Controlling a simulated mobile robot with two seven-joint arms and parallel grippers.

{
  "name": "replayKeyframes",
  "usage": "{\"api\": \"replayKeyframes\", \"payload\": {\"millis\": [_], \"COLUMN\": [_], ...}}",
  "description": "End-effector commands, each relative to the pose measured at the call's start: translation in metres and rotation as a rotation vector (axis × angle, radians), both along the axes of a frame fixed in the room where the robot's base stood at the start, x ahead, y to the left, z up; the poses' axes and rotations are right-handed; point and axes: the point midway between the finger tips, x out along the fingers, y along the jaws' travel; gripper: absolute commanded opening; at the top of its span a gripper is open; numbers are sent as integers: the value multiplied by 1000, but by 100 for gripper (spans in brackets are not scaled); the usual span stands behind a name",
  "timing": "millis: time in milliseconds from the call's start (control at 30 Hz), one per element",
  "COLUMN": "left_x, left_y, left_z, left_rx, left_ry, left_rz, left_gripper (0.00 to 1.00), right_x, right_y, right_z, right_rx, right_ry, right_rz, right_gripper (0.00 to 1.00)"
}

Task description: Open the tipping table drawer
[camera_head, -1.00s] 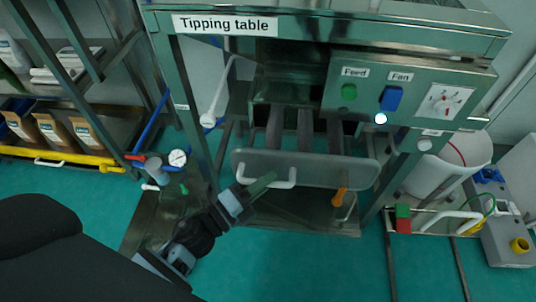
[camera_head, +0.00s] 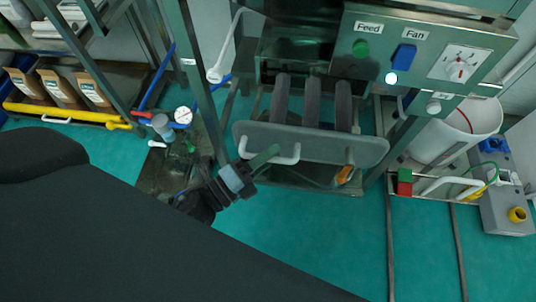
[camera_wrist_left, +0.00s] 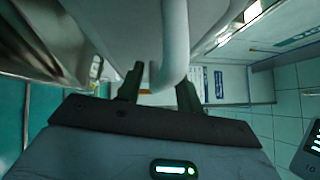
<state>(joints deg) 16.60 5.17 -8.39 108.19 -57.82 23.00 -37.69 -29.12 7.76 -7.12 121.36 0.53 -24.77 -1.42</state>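The drawer of the tipping table shows in the head view as a grey panel (camera_head: 335,147) with rounded ends, standing out from the frame with dark bars behind it. Its white bent handle (camera_head: 290,157) is on the left part of the panel; it also shows in the left wrist view (camera_wrist_left: 174,35). My left gripper (camera_head: 265,156) is at this handle. In the wrist view its two dark green fingers lie on either side of the handle's bend, close around it. Finger contact is partly hidden. My right gripper is out of view.
A control box (camera_head: 420,62) with Feed and Fan buttons is above right of the drawer. A white bucket (camera_head: 455,130) stands to the right. Shelves with bags (camera_head: 60,88) and a yellow rail (camera_head: 65,114) are left. The floor (camera_head: 340,225) before the drawer is clear.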

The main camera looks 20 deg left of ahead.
Motion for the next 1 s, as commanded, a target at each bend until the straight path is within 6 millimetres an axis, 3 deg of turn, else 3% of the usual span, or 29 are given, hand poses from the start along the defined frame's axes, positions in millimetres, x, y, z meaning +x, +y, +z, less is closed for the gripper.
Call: {"api": "replayKeyframes", "payload": {"millis": [267,700,1000], "left_x": [-4,-57,-68], "left_y": [2,32,38], "left_z": [-1,-9,-10], "left_rx": [0,0,0], "left_ry": [2,4,-1], "left_rz": [0,0,0], "left_gripper": [36,36,36], "right_x": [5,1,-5], "right_y": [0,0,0], "right_z": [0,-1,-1], "right_rx": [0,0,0], "right_ry": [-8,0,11], "right_rz": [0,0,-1], "right_gripper": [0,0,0]}}
